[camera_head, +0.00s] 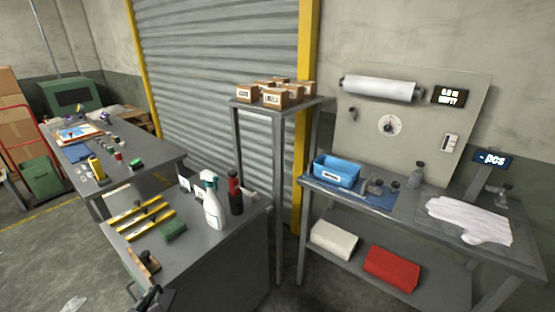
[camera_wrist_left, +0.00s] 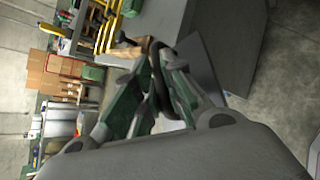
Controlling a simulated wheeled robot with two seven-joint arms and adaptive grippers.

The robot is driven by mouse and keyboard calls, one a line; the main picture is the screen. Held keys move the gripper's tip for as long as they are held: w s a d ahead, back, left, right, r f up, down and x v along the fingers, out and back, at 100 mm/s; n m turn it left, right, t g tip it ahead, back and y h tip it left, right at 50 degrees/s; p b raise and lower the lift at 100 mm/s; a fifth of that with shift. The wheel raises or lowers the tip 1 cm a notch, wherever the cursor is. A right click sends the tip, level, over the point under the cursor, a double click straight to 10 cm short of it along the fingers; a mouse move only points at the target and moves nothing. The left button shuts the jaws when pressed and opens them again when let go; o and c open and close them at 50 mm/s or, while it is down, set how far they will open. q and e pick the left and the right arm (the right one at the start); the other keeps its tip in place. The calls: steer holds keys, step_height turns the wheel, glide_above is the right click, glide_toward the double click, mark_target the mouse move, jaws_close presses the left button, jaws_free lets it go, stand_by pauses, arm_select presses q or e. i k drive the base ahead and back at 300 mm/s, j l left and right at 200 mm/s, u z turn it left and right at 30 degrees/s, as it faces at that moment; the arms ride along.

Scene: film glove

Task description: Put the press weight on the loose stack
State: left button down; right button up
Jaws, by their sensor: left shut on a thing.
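My left gripper (camera_head: 150,298) shows only in part at the bottom edge of the head view, just in front of the near workbench. A wooden block with a dark knob (camera_head: 146,264) lies on the near bench corner, a little beyond the gripper. White gloves (camera_head: 468,220) lie in a flat pile on the right bench; I cannot tell if this is the loose stack. My right gripper is not in view.
The near workbench (camera_head: 235,236) carries yellow-edged bars (camera_head: 140,215), a green block (camera_head: 173,229), a spray bottle (camera_head: 213,205) and a dark red bottle (camera_head: 235,194). A tall stand (camera_head: 278,113) holds small cartons. The right bench has a blue bin (camera_head: 337,172) and small dark-knobbed items (camera_head: 375,187).

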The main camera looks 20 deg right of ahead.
mark_target(454, 216)
steer(key=z, duration=0.45)
steer(key=i+l+z, duration=0.1)
steer(key=z, duration=0.75)
steer(key=i+l+z, duration=0.1)
steer(key=z, duration=0.3)
